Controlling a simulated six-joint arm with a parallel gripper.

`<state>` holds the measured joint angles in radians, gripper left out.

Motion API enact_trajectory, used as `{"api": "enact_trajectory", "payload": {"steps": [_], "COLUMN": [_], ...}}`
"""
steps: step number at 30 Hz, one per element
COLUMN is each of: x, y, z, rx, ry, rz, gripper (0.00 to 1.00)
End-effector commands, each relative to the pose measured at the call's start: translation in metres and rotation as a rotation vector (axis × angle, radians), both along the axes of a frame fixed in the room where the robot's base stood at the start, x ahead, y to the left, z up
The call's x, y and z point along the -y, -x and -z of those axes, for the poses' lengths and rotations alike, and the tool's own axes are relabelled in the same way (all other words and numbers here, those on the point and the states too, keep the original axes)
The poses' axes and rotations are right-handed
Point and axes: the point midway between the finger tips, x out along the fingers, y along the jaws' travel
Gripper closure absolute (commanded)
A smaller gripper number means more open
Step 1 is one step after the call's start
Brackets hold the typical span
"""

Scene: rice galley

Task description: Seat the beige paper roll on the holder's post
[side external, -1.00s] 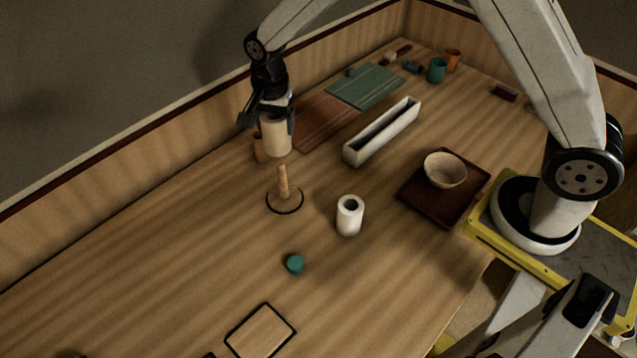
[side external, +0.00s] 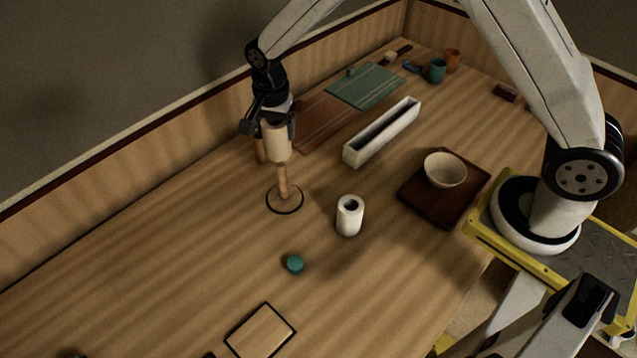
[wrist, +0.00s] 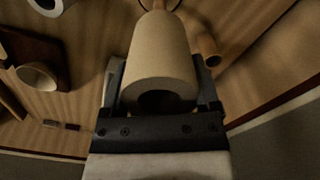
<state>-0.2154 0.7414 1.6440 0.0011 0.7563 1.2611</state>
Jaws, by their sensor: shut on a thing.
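The beige paper roll (side external: 277,142) is upright in my gripper (side external: 270,122), whose jaws are shut around its upper part. The holder's wooden post (side external: 283,182) stands on a round base with a dark rim (side external: 296,208). In the side view the roll's lower end meets the top of the post. I cannot tell whether the post tip is inside the bore. In the wrist view the roll (wrist: 162,50) lies between the fingers (wrist: 160,95) and hides most of the post. A bit of the holder shows past its far end.
A white roll (side external: 349,216) and a teal cap (side external: 295,264) stand near the holder. A brown cylinder (side external: 261,150) is close behind my gripper. A white trough (side external: 352,158), a dark tray (side external: 415,203) with a bowl (side external: 445,170), and mats lie farther right.

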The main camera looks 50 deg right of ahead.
Motion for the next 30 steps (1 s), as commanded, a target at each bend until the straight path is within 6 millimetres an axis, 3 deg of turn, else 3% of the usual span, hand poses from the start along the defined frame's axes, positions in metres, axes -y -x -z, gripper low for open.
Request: {"api": "enact_trajectory", "payload": {"steps": [30], "x": [0.000], "y": [0.000], "z": [0.023], "rx": [0.000], "ry": [0.000], "rz": [0.000], "gripper": [0.97]}}
